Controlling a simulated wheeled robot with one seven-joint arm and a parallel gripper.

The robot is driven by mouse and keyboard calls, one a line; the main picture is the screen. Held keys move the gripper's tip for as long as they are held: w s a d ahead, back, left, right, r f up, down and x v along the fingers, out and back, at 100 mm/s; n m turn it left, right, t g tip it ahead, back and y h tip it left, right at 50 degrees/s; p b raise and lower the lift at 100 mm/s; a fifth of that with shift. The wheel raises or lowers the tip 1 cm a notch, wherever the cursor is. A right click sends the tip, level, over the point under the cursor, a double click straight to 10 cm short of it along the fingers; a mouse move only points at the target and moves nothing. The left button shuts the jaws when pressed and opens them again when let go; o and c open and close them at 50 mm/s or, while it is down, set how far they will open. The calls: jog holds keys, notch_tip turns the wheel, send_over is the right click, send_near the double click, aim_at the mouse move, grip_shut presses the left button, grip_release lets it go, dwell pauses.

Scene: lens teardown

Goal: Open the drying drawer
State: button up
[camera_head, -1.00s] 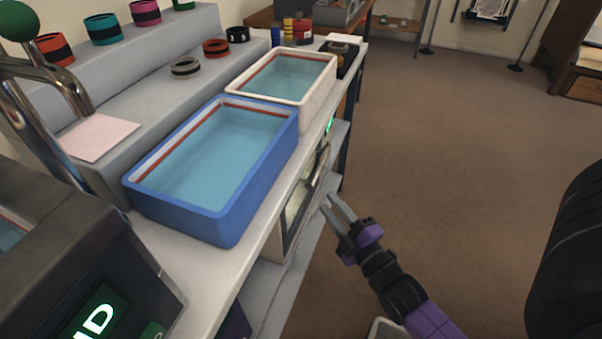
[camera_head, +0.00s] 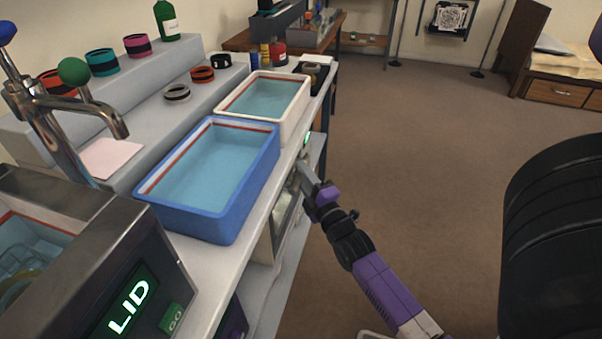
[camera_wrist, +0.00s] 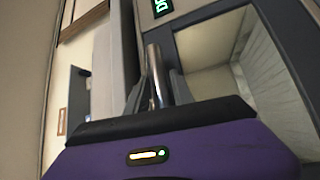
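The metal bar handle (camera_wrist: 154,68) stands upright in the wrist picture, between the fingers of my gripper (camera_wrist: 157,92). The fingers look apart, one on each side of the bar; firm contact is not visible. In the head view my gripper (camera_head: 306,180) is at the drawer front and hides most of the handle.
A blue tray (camera_head: 228,212) and a white tray (camera_head: 295,110) of liquid stand on the bench above the drawer. A machine with a LID display (camera_head: 150,255) is at the lower left. The carpeted floor (camera_head: 420,130) to the right is clear.

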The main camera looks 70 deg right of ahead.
jog(key=shift+w+d, duration=0.2)
grip_shut()
dwell(1.4)
